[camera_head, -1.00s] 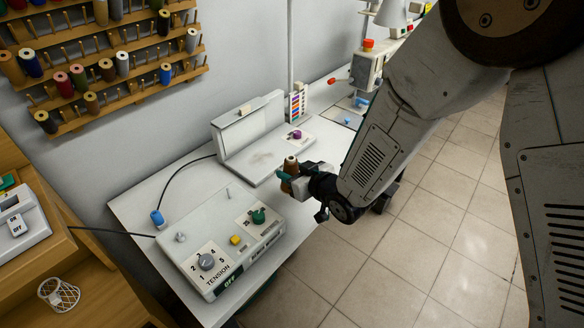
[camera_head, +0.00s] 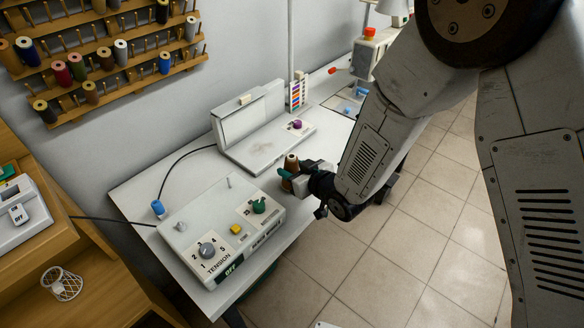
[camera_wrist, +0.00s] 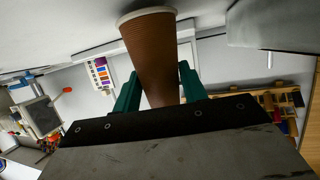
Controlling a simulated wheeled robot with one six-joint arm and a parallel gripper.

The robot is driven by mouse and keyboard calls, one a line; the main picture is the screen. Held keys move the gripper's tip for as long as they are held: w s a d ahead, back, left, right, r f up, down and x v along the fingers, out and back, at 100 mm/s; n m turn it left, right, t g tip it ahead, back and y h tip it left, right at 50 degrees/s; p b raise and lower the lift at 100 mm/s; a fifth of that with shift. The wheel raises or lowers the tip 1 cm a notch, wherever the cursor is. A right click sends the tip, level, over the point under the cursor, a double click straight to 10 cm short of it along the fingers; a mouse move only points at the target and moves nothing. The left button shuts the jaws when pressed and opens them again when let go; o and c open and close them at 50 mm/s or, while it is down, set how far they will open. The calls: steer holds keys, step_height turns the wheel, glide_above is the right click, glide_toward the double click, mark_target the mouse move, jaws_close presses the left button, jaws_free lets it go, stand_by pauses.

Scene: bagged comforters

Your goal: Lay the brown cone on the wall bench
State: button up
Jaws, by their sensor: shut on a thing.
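The brown cone (camera_head: 291,163) is a tapered brown spool held upright in the head view. In the wrist view the cone (camera_wrist: 150,50) stands between two teal fingers, its pale-rimmed end toward the top of the picture. My gripper (camera_head: 290,176) is shut on it. In the head view, it shows over the front edge of the white bench (camera_head: 200,178), which runs along the grey wall. I cannot tell how high the cone is above the bench top.
A tension control box (camera_head: 222,229) takes up the bench's near end. A white machine with a flat plate (camera_head: 268,146) stands behind it. A thread rack (camera_head: 120,70) hangs on the wall. Tiled floor (camera_head: 390,262) lies open at right.

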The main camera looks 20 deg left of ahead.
steer(key=shift+f, duration=0.45)
steer(key=o, duration=1.8)
steer(key=shift+s+d, duration=0.1)
steer(key=shift+s+d+r, duration=0.65)
steer(key=shift+d+r, duration=0.3)
steer(key=shift+s+d+r, duration=0.6)
steer(key=shift+d+r, duration=0.3)
steer(key=v, duration=0.7)
steer(key=shift+s+d, duration=0.2)
steer(key=shift+d, duration=0.1)
